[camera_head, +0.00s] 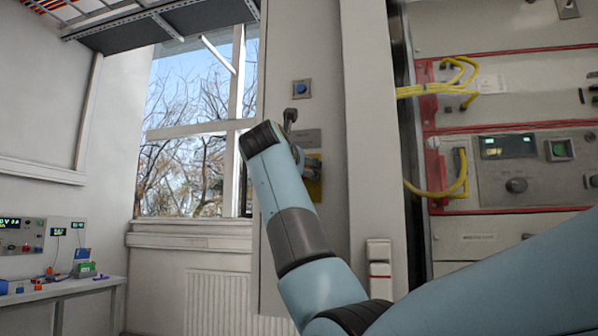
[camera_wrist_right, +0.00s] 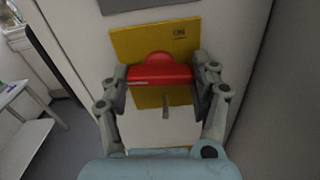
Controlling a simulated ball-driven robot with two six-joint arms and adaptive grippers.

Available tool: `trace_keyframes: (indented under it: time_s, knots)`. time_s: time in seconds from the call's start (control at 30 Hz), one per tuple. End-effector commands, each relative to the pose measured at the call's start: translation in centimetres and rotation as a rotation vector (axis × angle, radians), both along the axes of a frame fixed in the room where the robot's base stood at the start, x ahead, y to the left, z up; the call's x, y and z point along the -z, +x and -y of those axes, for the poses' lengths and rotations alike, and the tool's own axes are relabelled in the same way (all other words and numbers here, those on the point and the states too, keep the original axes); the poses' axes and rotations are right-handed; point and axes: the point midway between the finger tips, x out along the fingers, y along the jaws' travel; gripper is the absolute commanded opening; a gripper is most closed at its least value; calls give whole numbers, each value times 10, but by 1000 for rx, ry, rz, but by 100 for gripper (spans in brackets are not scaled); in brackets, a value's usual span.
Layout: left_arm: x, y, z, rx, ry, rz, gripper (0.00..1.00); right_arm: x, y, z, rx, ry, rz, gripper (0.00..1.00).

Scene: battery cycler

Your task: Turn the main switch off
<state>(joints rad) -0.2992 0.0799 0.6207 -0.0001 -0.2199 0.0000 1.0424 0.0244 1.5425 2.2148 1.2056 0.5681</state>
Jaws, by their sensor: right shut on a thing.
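The main switch is a red handle (camera_wrist_right: 160,75) on a yellow plate (camera_wrist_right: 140,42), seen in the right wrist view. The plate bears the marking ON at its upper right. The handle lies crosswise between the fingers of my right gripper (camera_wrist_right: 165,80), which is shut on it. In the head view the yellow plate (camera_head: 314,185) shows only in part on the cabinet's narrow side. My right gripper (camera_head: 292,150) and arm hide the red handle there. My left gripper is not in view.
A blue button (camera_head: 302,88) sits above the switch on the grey cabinet side (camera_head: 330,60). Racks with yellow cables (camera_head: 455,80) stand at the right. A window (camera_head: 195,130) and a bench with instruments (camera_head: 70,290) are at the left.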

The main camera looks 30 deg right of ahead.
Motion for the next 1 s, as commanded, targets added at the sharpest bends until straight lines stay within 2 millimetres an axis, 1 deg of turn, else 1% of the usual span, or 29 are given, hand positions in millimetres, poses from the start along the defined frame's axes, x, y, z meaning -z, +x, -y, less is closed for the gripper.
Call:
trace_keyframes:
  time_s: [0.13,0.33,0.57,0.6,0.7,0.77,1.0]
  knots:
    - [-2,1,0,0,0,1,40,-1,0,0,-1,-6,-7,30]
    - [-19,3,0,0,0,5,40,-3,0,0,-1,-73,-85,31]
    - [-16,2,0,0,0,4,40,0,0,0,0,-79,-91,30]
    - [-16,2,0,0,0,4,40,0,0,0,0,-79,-91,65]
    - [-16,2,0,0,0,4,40,0,0,0,0,-79,-91,78]
    - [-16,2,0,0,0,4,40,0,0,0,0,-79,-91,86]
    - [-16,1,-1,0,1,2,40,0,0,0,0,-78,-91,87]
